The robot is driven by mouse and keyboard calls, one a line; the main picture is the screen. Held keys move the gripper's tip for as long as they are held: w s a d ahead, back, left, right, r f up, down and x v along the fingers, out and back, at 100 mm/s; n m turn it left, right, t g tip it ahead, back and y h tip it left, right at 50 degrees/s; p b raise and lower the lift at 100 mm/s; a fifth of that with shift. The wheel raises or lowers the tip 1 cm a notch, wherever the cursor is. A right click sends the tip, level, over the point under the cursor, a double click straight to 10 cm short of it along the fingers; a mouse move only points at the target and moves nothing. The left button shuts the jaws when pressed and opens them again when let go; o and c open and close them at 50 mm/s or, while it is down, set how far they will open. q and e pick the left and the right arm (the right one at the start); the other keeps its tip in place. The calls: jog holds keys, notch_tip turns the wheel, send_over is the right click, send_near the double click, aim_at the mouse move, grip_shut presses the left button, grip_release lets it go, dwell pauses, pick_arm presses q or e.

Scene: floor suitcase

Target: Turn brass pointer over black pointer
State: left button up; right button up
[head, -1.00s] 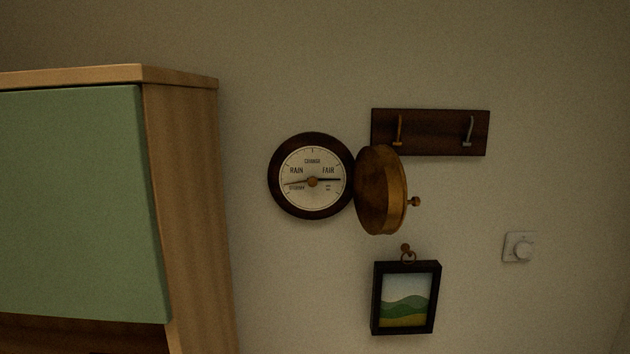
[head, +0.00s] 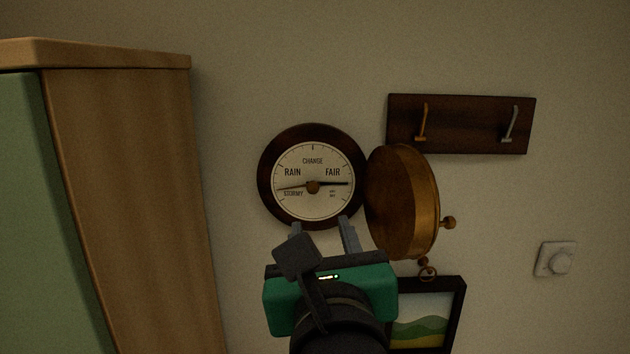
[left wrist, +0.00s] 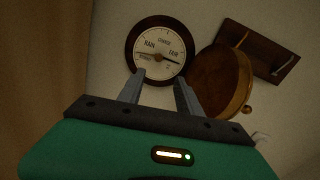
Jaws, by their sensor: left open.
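A round barometer (head: 312,158) with a dark wooden rim hangs on the wall; it also shows in the left wrist view (left wrist: 163,40). Its brass pointer (head: 291,188) points left, between RAIN and STORMY. Its black pointer (head: 336,183) points right, just below FAIR. A brass knob sits at the dial's centre. The round brass cover (head: 402,203) is swung open to the right, with a small knob on it. My left gripper (head: 323,226) is open and empty, its fingertips at the dial's lower rim in the picture. My right gripper is not in view.
A cabinet (head: 130,180) with a green door stands at the left. A hook rail (head: 462,124) is above right of the cover. A framed picture (head: 455,300) hangs below it, partly behind my gripper.

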aim_at(313, 189)
pick_arm(q)
jog(key=w+p, duration=0.1)
jog(key=w, duration=0.3)
jog(key=w+p, duration=0.1)
jog(key=w, duration=0.4)
jog(key=w+a+p, duration=0.1)
jog(key=w, duration=0.4)
jog(key=shift+w+f+p, duration=0.1)
jog(key=shift+p, duration=0.2)
jog(key=shift+w+f, duration=0.1)
jog(key=shift+w, duration=0.25)
jog(key=shift+s, duration=0.1)
grip_shut()
